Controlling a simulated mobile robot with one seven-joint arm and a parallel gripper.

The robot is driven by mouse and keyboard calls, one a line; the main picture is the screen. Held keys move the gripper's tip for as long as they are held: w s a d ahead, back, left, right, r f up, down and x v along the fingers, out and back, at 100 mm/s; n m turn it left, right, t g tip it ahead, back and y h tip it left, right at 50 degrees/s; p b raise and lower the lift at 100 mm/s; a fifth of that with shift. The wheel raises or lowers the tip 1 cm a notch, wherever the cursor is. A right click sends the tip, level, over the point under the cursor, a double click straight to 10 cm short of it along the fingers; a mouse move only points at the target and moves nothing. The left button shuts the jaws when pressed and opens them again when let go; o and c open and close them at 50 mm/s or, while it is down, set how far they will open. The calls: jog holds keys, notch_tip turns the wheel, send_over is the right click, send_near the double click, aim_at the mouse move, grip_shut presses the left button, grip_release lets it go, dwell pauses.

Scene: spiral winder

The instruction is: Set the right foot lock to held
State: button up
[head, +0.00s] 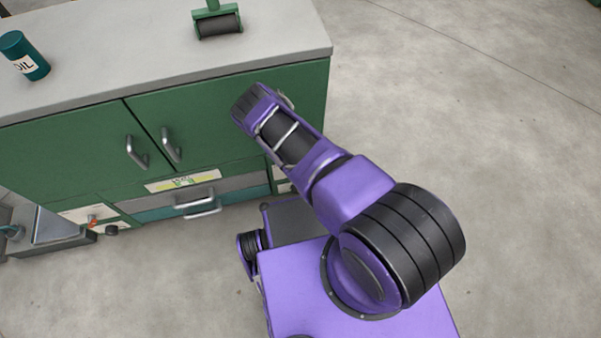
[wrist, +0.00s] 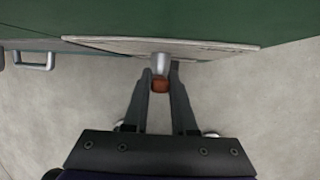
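The right foot lock shows in the wrist view as a short grey lever with an orange end (wrist: 160,85). It sticks out from a pale plate (wrist: 120,45) on the green cabinet front. My gripper (wrist: 160,80) has one finger on each side of the orange end, with no clear gap showing, so it looks shut on it. In the head view my arm hides the gripper and most of the right plate. A pale edge of that plate (head: 283,187) shows beside the arm.
The green cabinet (head: 220,105) has a grey top with an oil can (head: 24,56) and a roller (head: 218,24). A drawer handle (head: 198,206) and another orange-tipped lever (head: 92,222) are to the left. Open concrete floor lies right.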

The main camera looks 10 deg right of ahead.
grip_shut()
jog(key=shift+d+f+m+y, duration=0.25)
jog(key=shift+d+y, duration=0.15)
jog(key=shift+y, duration=0.65)
jog(key=shift+d+f+m+y, duration=0.2)
jog(key=shift+d+y, duration=0.2)
jog(key=shift+y, duration=0.7)
jog(key=shift+d+f+m+y, duration=0.25)
jog(key=shift+d+y, duration=0.15)
jog(key=shift+y, duration=0.65)
jog(key=o, duration=0.8)
grip_release()
jog(key=p+v, duration=0.3)
jog(key=v, duration=1.4)
jog(key=shift+s+d+p, duration=0.25)
jog(key=shift+s+p, duration=0.05)
jog(key=shift+p, duration=0.05)
